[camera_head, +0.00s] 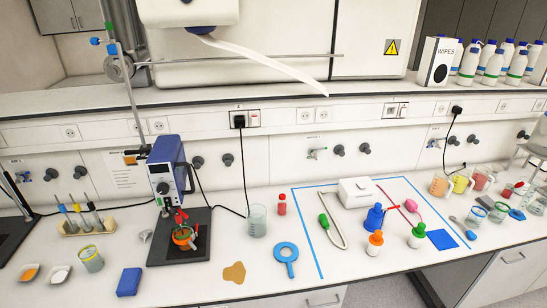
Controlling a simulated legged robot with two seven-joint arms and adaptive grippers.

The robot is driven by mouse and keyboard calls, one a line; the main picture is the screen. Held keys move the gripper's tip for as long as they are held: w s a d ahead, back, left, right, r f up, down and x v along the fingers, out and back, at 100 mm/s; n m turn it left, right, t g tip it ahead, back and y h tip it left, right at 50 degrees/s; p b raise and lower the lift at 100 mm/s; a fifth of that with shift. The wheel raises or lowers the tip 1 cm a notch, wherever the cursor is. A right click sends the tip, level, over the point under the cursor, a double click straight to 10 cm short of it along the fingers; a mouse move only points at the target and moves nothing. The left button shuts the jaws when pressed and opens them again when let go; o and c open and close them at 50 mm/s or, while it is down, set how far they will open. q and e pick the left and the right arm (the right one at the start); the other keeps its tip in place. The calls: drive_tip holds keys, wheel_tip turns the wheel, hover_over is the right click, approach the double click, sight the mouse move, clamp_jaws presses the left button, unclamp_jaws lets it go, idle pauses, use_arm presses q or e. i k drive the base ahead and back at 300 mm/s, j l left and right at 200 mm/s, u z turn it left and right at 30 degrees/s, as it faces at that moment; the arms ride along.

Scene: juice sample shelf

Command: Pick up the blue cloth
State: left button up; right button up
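A flat blue square, which looks like the blue cloth (442,239), lies on the white bench at the right, by the right strip of blue tape. A green-capped white bottle (417,236) stands just left of it. A second blue rectangular item (129,281) lies near the bench's front edge at the left; it looks thicker, and I cannot tell its material. Neither of my grippers is in view.
Blue tape (308,232) marks an area holding a white device (356,191), an orange-capped bottle (374,243) and a blue bottle (374,217). Beakers (498,211) stand right of the cloth. A stirrer stand (163,178) is at left.

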sight(129, 279)
drive_tip(key=j+u, duration=0.1)
drive_tip(key=u, duration=1.45)
